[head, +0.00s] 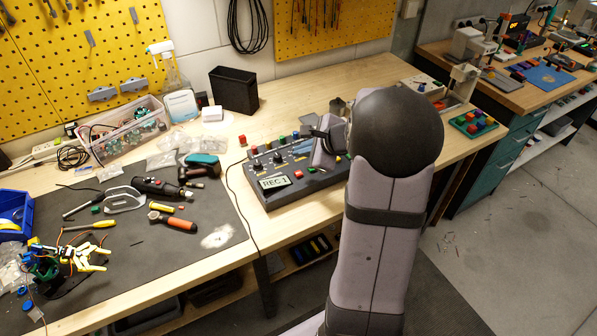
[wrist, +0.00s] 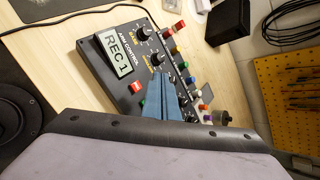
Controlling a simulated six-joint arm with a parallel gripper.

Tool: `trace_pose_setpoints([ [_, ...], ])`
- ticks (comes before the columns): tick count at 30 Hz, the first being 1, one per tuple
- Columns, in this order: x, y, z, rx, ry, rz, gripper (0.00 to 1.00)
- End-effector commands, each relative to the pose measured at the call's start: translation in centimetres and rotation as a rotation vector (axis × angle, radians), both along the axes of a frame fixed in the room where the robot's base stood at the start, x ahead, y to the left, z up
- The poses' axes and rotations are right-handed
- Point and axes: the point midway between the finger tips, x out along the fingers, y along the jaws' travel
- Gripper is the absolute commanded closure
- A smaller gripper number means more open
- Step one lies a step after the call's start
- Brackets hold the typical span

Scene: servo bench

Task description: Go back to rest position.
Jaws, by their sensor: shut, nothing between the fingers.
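My gripper shows in the wrist view as blue-grey fingers (wrist: 164,80), shut with nothing between them. They are over the dark control box (wrist: 118,72), which is labelled "ARM CONTROL". In the head view my arm rises from the bottom right and bends at a dark round joint. Part of my gripper (head: 319,133) shows over the right part of the control box (head: 258,192). The box's display (head: 274,182) reads "REC 1" and also shows in the wrist view (wrist: 117,50). I cannot tell whether the fingertips touch the box.
Knobs and coloured buttons line the box. A red button (head: 299,174) is right of the display. A black bin (head: 234,90) and spray bottle (head: 170,70) stand behind. Tools lie on a dark mat (head: 130,245) at left. A tray of coloured blocks (head: 474,124) is at right.

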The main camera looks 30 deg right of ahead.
Motion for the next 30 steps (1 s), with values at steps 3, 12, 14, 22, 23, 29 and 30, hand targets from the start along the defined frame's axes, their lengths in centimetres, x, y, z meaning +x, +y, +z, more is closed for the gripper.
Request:
trace_pose_setpoints([
  [3,0.0,0.0,0.0,0.0,0.0,0.0,1.0],
  [12,0.0,0.0,0.0,0.0,0.0,0.0,1.0],
  [14,0.0,0.0,0.0,0.0,0.0,0.0,1.0],
  [22,-1.4,1.1,-1.2,-0.15,0.021,0.218,1.0],
  [23,-2.1,1.5,-1.9,-0.177,0.04,0.269,1.0],
  [29,-10.5,4.7,-7.4,-0.323,0.216,0.692,1.0],
  [30,-12.5,5.2,-8.2,-0.348,0.25,0.784,1.0],
])
